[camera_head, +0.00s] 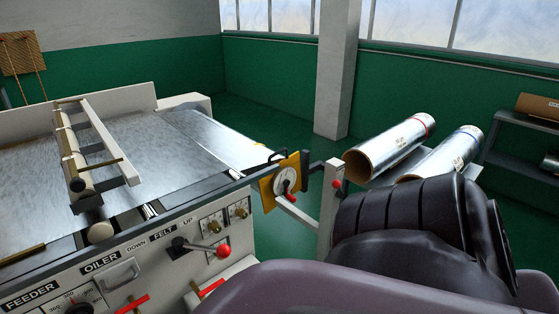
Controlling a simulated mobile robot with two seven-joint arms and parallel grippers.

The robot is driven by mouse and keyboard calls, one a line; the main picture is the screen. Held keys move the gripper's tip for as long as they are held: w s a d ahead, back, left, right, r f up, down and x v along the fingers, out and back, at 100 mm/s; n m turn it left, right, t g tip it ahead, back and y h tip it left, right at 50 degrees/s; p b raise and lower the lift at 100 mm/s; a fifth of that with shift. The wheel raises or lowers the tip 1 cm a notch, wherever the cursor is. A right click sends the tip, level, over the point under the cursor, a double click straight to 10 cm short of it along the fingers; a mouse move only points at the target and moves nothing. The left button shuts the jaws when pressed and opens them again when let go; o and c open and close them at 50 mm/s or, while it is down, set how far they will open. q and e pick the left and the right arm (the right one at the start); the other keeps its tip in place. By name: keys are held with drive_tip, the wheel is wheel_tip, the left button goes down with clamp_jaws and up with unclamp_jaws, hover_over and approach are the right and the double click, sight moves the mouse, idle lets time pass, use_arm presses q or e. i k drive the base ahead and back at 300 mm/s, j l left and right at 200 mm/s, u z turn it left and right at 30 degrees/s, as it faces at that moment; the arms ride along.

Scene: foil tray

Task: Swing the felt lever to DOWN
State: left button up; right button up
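The felt lever (203,248) is on the machine's white front panel, under the label reading DOWN, FELT, UP (160,236). It has a black hub, a short grey rod and a red ball knob (222,251). The rod points right and slightly downward, so the knob is on the UP side of the label. Neither of my grippers shows in this view. A large dark, purple-and-black part, which seems to be my own arm or body, fills the lower right and hides what is behind it.
Red handles (133,304) sit below the lever, and brass-coloured switches (211,224) sit above right. A yellow plate with a dial (285,181) and a white post (330,205) stand right of the panel. Foil rolls (390,148) lie farther right. Green floor is open behind.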

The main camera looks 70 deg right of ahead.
sight(202, 248)
drive_tip(key=z, duration=1.45)
